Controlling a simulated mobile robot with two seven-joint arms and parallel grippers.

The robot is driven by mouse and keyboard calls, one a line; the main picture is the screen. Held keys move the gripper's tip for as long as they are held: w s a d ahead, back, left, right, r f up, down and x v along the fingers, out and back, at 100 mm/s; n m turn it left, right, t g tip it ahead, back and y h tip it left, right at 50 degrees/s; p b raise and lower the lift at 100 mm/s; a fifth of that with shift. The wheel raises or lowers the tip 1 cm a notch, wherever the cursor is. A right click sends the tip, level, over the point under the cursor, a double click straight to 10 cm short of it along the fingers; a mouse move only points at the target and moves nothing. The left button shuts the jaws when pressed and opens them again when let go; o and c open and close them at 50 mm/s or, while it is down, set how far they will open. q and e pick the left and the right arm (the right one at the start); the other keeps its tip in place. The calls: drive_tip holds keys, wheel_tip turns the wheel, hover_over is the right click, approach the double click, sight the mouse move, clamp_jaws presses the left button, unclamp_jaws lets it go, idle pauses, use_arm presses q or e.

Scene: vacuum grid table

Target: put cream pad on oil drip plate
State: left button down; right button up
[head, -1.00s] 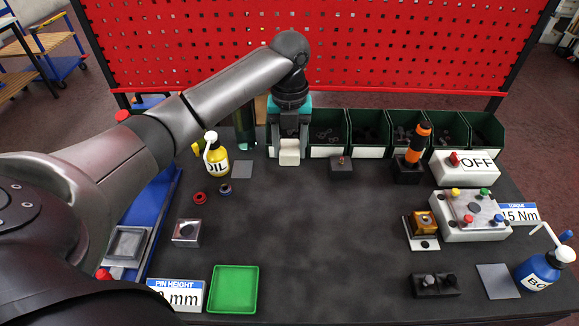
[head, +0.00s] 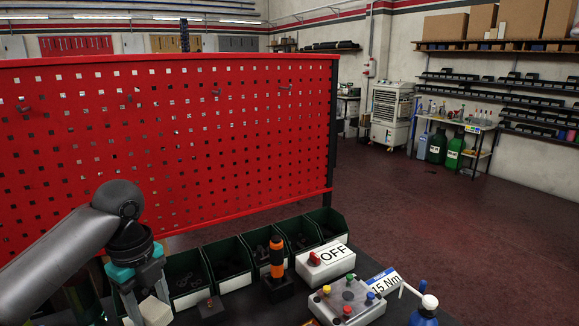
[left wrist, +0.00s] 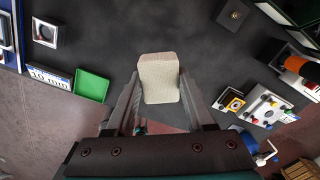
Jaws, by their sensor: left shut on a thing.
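My left gripper (head: 143,298) is low at the left of the head view, near the front of the green bins. It is shut on the cream pad (head: 156,312), a pale block held between the fingers. In the left wrist view the pad (left wrist: 158,80) sits between both fingertips of the left gripper (left wrist: 159,92), above the dark table. The oil drip plate cannot be made out in the current views. My right gripper is not in view.
Green bins (head: 228,262) line the table's back edge. An orange-handled tool (head: 277,258), an OFF switch box (head: 326,262) and a block with coloured knobs (head: 346,300) stand to the right.

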sight(165, 323)
use_arm(q)
drive_tip(key=d+n, duration=0.1)
drive_tip(key=n, duration=0.1)
drive_tip(key=s+d+n+b, duration=0.1)
drive_tip(key=n, duration=0.1)
drive_tip(key=s+d+f+n+b, duration=0.1)
drive_tip(key=n, duration=0.1)
drive_tip(key=s+d+f+n+b, duration=0.2)
drive_tip(key=s+d+n+b, duration=0.15)
drive_tip(key=n, duration=0.55)
drive_tip(key=s+d+f+n+b, duration=0.25)
drive_tip(key=s+n, duration=0.25)
drive_tip(key=n, duration=0.3)
drive_tip(key=w+a+r+n+p, duration=0.5)
drive_tip(key=r+n+p, duration=0.1)
drive_tip(key=n, duration=0.1)
drive_tip(key=f+b, duration=0.2)
drive_tip(key=f, duration=0.7)
drive_tip(key=f+b, duration=0.3)
drive_tip(key=f, duration=0.7)
drive_tip(key=shift+d+f, duration=0.2)
drive_tip(key=shift+f, duration=0.2)
drive_tip(key=shift+c, duration=1.3)
unclamp_jaws()
drive_tip(key=shift+f, duration=0.1)
